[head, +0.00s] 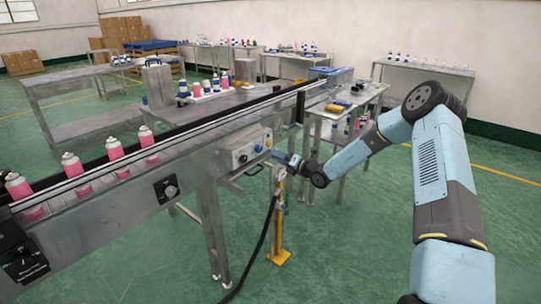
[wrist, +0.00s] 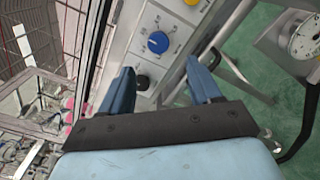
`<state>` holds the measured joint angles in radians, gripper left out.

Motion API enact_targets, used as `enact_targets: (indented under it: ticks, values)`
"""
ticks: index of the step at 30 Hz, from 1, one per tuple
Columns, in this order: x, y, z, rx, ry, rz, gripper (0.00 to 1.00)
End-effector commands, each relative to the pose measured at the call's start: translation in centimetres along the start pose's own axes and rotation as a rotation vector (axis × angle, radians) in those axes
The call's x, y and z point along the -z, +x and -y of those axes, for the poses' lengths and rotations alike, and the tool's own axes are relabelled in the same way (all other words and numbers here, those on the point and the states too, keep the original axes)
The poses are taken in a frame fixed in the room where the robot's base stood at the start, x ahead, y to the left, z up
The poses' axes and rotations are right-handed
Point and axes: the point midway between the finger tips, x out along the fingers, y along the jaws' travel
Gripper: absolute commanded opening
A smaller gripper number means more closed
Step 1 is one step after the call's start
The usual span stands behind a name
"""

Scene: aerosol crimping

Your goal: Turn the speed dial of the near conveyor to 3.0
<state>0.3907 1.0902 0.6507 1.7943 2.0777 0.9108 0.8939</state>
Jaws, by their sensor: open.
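The near conveyor (head: 110,187) runs diagonally across the left of the head view. A grey control box (head: 236,156) on its side carries a blue dial (head: 258,148), which shows larger in the wrist view (wrist: 158,42) with marks around it too small to read. Black dials also sit on the conveyor's side plate (head: 170,190) and at the lower left (head: 25,262); I cannot tell which is the speed dial. My gripper (head: 279,156) is open and empty beside the control box. In the wrist view my fingers (wrist: 160,66) point toward the blue dial, apart from it.
A black knob (wrist: 142,82) and a yellow button (wrist: 191,2) flank the blue dial. Pink cans (head: 115,154) stand on the belt. A yellow post (head: 277,225) with a black cable stands below my gripper. Green floor is clear at front centre.

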Motion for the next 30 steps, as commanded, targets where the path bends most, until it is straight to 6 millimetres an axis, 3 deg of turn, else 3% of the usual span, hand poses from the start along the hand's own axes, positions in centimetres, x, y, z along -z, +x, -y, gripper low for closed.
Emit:
enact_targets:
  ticks: [3,9,23,26,30]
  values:
    - [-0.1,-2.1,0.0,0.001,0.0,0.002,0.63]
    - [0.0,-4.0,0.1,0.001,0.0,0.001,0.63]
    - [0.0,-4.5,-0.1,-0.002,-0.006,-0.003,0.63]
    - [-0.1,-4.5,-1.1,-0.013,-0.046,-0.023,0.63]
    - [-0.1,-4.8,-4.3,-0.051,-0.186,-0.101,0.63]
